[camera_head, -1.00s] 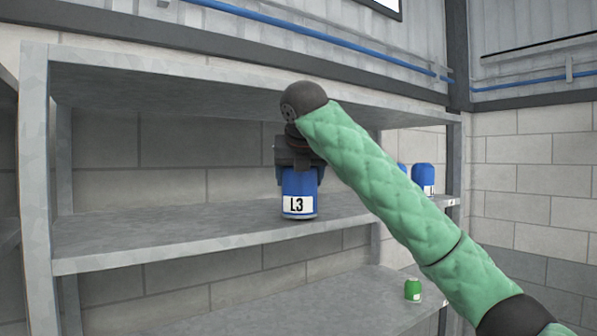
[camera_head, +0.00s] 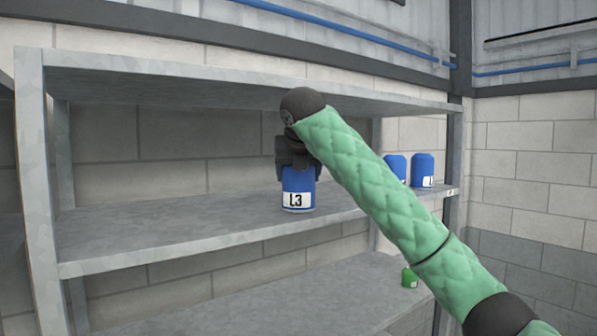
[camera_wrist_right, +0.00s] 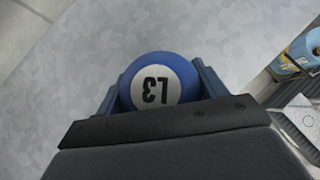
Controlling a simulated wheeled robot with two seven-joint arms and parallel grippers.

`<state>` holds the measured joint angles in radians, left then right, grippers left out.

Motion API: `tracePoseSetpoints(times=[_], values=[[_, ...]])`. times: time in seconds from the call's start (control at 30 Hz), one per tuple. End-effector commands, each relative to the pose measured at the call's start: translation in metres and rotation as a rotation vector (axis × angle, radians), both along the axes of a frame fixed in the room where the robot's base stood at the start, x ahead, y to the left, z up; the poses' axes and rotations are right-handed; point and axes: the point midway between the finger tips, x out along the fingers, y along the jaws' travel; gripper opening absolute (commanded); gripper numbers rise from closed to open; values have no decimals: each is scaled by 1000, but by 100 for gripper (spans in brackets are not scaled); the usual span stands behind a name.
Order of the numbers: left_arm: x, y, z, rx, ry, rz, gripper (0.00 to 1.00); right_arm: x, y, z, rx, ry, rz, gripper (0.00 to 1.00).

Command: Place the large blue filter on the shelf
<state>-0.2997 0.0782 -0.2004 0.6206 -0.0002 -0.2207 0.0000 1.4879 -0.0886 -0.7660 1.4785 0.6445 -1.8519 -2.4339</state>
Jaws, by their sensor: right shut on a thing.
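The large blue filter (camera_head: 297,187) has a white label reading L3. It is upright at the middle shelf (camera_head: 160,228), near its front edge. I cannot tell whether its base touches the shelf. My right gripper (camera_head: 298,170) comes from above and is shut on the filter's upper part. In the right wrist view the filter's round top (camera_wrist_right: 158,82) with its L3 label sits between the two fingers. My left gripper is not in view.
Two other blue filters (camera_head: 423,170) (camera_head: 396,167) stand at the right end of the middle shelf. The middle shelf is clear to the left.

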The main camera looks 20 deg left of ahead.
Motion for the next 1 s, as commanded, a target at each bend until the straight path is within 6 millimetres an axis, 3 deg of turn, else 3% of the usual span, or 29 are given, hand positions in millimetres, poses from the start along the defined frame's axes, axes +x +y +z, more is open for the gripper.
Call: tracePoseSetpoints(times=[0.03, 0.07, 0.17, 0.53, 0.93, 1.0], values=[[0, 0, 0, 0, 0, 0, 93, 0, 0, -1, 0, -1, 0, 34], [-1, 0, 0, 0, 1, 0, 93, 0, 0, -2, 0, 0, 0, 73], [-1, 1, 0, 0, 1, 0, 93, 0, 0, -1, 0, 0, 0, 92], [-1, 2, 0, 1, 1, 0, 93, 0, 0, 2, 1, 0, -1, 93], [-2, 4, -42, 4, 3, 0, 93, -27, -9, 18, 0, -4, 0, 93], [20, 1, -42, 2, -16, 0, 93, -37, -13, 18, 0, -4, 1, 93]])
